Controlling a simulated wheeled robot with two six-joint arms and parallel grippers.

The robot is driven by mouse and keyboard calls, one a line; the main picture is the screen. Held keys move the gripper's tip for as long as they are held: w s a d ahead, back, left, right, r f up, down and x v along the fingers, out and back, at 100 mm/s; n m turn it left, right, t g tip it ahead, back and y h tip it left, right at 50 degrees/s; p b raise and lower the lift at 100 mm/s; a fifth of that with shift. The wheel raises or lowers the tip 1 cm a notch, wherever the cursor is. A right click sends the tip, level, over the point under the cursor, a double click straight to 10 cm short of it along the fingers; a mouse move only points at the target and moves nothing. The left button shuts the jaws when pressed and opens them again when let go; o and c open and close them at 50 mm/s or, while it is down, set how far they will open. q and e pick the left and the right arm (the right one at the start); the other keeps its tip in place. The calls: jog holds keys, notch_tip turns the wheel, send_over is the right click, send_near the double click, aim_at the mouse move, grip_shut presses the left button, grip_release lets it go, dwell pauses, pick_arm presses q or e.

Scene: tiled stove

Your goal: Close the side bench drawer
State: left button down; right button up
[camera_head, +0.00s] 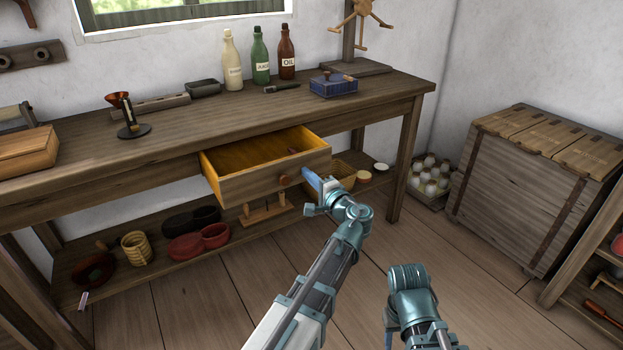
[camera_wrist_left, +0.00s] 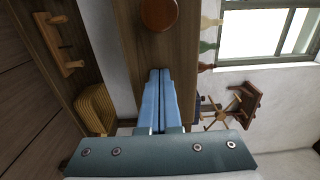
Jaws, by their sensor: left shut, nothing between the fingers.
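The wooden side bench drawer (camera_head: 245,187) is pulled out of the bench (camera_head: 160,141), showing its orange-brown inside. A round brown knob (camera_head: 285,180) sits on its front. In the left wrist view the drawer front (camera_wrist_left: 140,48) and knob (camera_wrist_left: 159,13) are beyond the fingertips. My left gripper (camera_head: 308,175) is shut and empty, its blue fingers close to the right end of the drawer front. Its closed fingers also show in the left wrist view (camera_wrist_left: 160,74). Whether they touch the front I cannot tell. My right arm shows at the lower right, but its fingers do not.
Bottles (camera_head: 261,56), a blue box (camera_head: 333,84) and a candle holder (camera_head: 128,118) stand on the bench top. Bowls (camera_head: 198,241) and baskets (camera_head: 137,248) sit on the lower shelf. A large wooden chest (camera_head: 520,190) stands at right.

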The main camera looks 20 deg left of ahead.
aim_at(277, 155)
pick_arm(q)
jog(key=x, duration=2)
jog(key=shift+w, duration=0.15)
jog(key=shift+w+a+r, duration=0.1)
jog(key=shift+w+a, duration=0.1)
jog(key=shift+a, duration=0.1)
jog(key=shift+w+a, duration=0.1)
pick_arm(e)
jog(key=shift+d, duration=0.1)
pick_arm(q)
jog(key=shift+s+d, duration=0.25)
jog(key=shift+s, duration=0.05)
jog(key=v, duration=1.4)
jog(key=shift+s+d, duration=0.1)
pick_arm(e)
jog(key=shift+d, duration=0.65)
